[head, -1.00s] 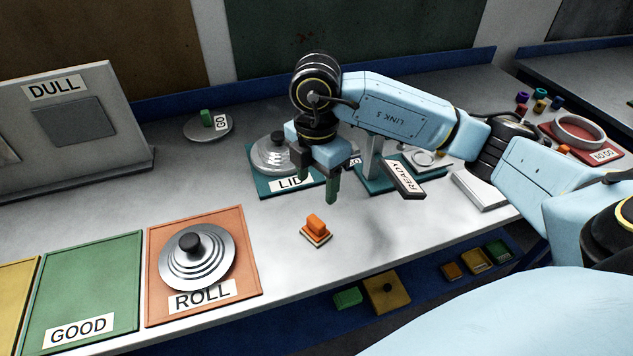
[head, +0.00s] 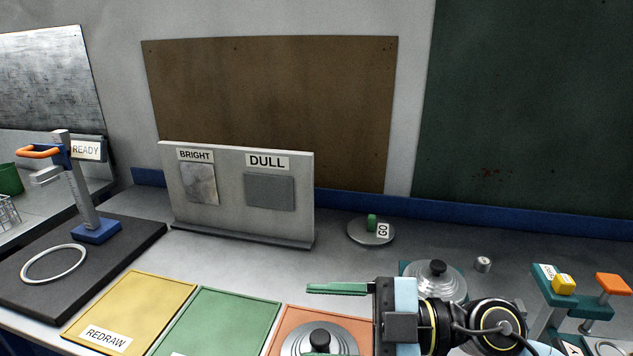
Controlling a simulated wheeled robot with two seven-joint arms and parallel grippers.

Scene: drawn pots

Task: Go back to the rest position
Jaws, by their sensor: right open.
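My right gripper (head: 325,320) reaches in from the lower right, pointing left, with its green fingers apart and nothing seen between them. The lid is cut off by the bottom edge. Another metal lid (head: 437,280) sits on the teal tray (head: 406,268) behind the gripper's wrist. My left gripper is not in view.
A grey board (head: 230,222) marked BRIGHT and DULL stands at the back. Yellow (head: 150,300) and green (head: 225,310) mats lie left. A gauge stand (head: 75,190) and white ring (head: 53,264) are on a black base (head: 130,238). A GO disc (head: 358,236) is behind; a teal fixture (head: 545,310) stands right.

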